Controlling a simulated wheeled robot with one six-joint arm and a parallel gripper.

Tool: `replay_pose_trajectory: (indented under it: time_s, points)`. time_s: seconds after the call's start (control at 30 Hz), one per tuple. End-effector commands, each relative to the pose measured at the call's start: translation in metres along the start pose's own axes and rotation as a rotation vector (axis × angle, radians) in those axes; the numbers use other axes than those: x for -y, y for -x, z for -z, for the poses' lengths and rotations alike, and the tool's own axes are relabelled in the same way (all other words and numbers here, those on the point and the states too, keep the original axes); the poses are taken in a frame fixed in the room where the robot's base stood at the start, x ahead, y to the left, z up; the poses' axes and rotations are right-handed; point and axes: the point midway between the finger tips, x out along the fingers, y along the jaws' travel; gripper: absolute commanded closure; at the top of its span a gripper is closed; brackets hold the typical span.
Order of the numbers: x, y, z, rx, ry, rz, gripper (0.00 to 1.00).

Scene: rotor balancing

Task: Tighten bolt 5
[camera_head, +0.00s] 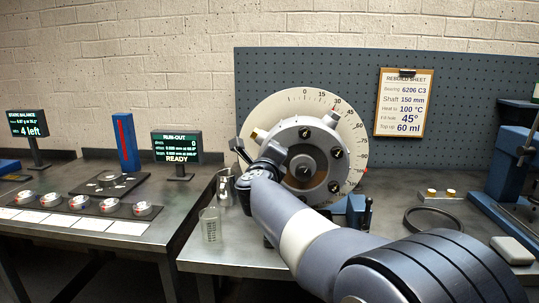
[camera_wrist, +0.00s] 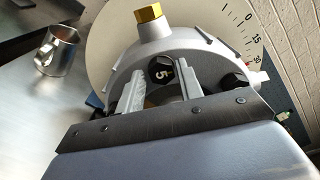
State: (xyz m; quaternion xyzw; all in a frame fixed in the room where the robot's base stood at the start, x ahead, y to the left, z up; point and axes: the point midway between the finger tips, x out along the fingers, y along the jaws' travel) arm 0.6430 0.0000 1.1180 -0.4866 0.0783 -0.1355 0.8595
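The round grey housing (camera_head: 318,142) stands in front of a dial plate marked in degrees (camera_head: 345,125). Several dark bolts show on its face in the head view. In the wrist view, bolt 5 (camera_wrist: 160,73) is a dark head with a pale "5", on the grey housing (camera_wrist: 200,48). My gripper (camera_wrist: 161,86) points at bolt 5, its two fingers apart, one on each side of the head. I cannot tell whether they touch it. In the head view my gripper (camera_head: 258,163) is at the housing's left side, and bolt 5 is hidden there.
A brass hex plug (camera_wrist: 148,14) stands out of the housing near my fingers; another dark bolt (camera_wrist: 236,82) is right of them. A metal cup (camera_wrist: 57,50) stands at left. A glass beaker (camera_head: 210,225) stands near the bench's front edge. The run-out display (camera_head: 176,147) reads READY.

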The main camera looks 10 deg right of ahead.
Motion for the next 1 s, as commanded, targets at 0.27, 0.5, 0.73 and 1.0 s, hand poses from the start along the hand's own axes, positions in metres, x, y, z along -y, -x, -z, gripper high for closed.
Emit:
replay_pose_trajectory:
  time_s: [0.27, 0.5, 0.73, 1.0]
  points:
    - [0.001, 0.000, -0.001, 0.001, 0.001, 0.002, 0.53]
    - [0.001, 0.009, -0.001, 0.003, 0.001, 0.002, 0.53]
    - [0.001, 0.048, -0.002, 0.004, 0.001, 0.001, 0.53]
    - [0.001, 0.093, -0.002, 0.004, 0.000, 0.001, 0.53]
